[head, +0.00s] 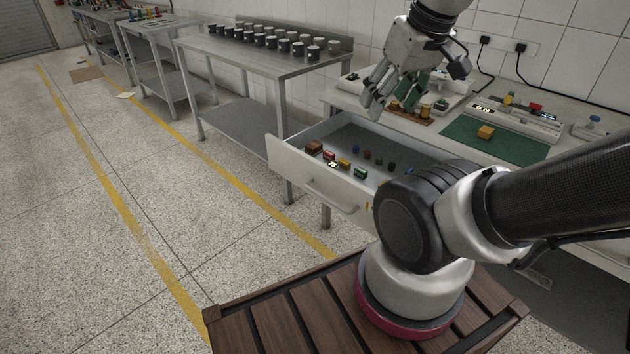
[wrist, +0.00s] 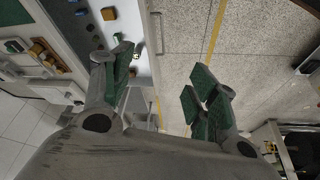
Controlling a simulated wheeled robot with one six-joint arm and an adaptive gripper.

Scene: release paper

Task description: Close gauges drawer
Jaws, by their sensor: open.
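The gauges drawer (head: 290,165) is pulled out from the white workbench, with several small coloured blocks and pieces inside. Its front carries a bar handle (head: 331,196). In the wrist view the drawer (wrist: 139,50) is at the upper left, with its handle (wrist: 157,33) beside its front edge. My gripper (head: 388,108) is above the back part of the drawer in the head view, fingers pointing down, apart from the drawer and the handle. In the wrist view my gripper (wrist: 160,85) has its green-padded fingers spread wide, with nothing between them but floor and drawer edge.
The workbench top (head: 466,113) holds a green mat (head: 510,146) with a yellow block, a scale-like device (head: 517,118) and other items. A steel table (head: 215,50) with several dark cups stands to the left. The floor (head: 120,230) before the drawer is clear.

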